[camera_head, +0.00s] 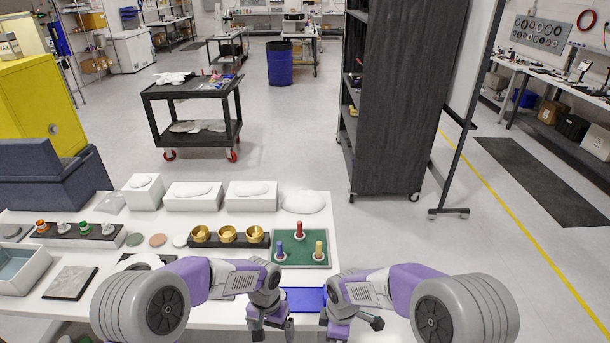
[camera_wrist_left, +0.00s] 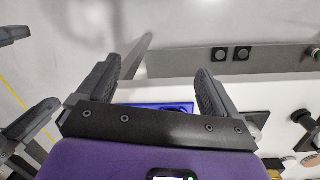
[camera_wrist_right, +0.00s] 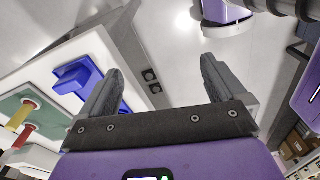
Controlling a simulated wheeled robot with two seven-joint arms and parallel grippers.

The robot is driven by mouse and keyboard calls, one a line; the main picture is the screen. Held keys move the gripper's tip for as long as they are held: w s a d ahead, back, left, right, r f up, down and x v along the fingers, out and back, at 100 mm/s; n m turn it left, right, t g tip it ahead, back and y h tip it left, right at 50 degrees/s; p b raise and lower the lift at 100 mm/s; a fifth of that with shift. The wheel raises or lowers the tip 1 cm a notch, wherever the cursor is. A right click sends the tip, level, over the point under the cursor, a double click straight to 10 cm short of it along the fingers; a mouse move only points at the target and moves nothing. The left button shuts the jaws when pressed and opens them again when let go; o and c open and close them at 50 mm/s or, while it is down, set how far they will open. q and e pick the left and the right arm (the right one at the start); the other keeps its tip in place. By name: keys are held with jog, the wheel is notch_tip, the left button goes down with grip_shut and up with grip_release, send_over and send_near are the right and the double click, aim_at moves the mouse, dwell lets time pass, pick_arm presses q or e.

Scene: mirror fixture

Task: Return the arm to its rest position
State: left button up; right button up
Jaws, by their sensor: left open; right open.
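My left gripper (camera_head: 268,326) is at the table's front edge, left of the blue tray (camera_head: 305,299). In the left wrist view its two dark fingers (camera_wrist_left: 155,85) stand wide apart with nothing held between them. My right gripper (camera_head: 352,326) is just right of the blue tray, near the table's right front corner. In the right wrist view its fingers (camera_wrist_right: 162,82) are apart and empty. Both forearms reach inward from the sides, so the grippers are close together. The arms hide part of the table's front edge.
The white table (camera_head: 320,215) holds a green board (camera_head: 308,262) with coloured pegs, a black holder with gold cups (camera_head: 228,235), white boxes (camera_head: 192,203) and a grey slab (camera_head: 70,283). A black cart (camera_head: 192,90) and dark shelf (camera_head: 400,110) stand beyond, with open floor between.

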pick_arm(q)
jog(key=s+f+n+h+b, duration=0.1)
jog(key=s+f+n+b, duration=0.1)
jog(key=s+f, duration=0.3)
jog(key=s+f+n+t+h+b, duration=0.1)
jog(key=s+f+n+b, duration=0.1)
jog(key=f, duration=1)
jog(key=s+a+f+n+h+b, duration=0.1)
jog(key=s+f+b, duration=0.2)
jog(key=s+f, duration=0.4)
notch_tip(320, 180, down, 2)
jog(key=shift+s+n+t+h, duration=0.3)
jog(key=shift+n+t, duration=0.1)
pick_arm(e)
jog(key=s+f+m+y, duration=0.1)
jog(key=s+f+m, duration=0.3)
jog(key=f+m, duration=0.2)
jog(key=s+d+f+m+y, duration=0.1)
jog(key=s+f+m, duration=0.4)
jog(key=f, duration=0.6)
jog(key=s+d+f+m+y, duration=0.1)
jog(key=s+f+m, duration=0.3)
jog(key=f+m, duration=0.4)
jog(key=shift+s+f+t+y, duration=0.25)
jog(key=shift+f+t+y, duration=0.05)
jog(key=shift+f, duration=0.2)
jog(key=shift+d, duration=0.1)
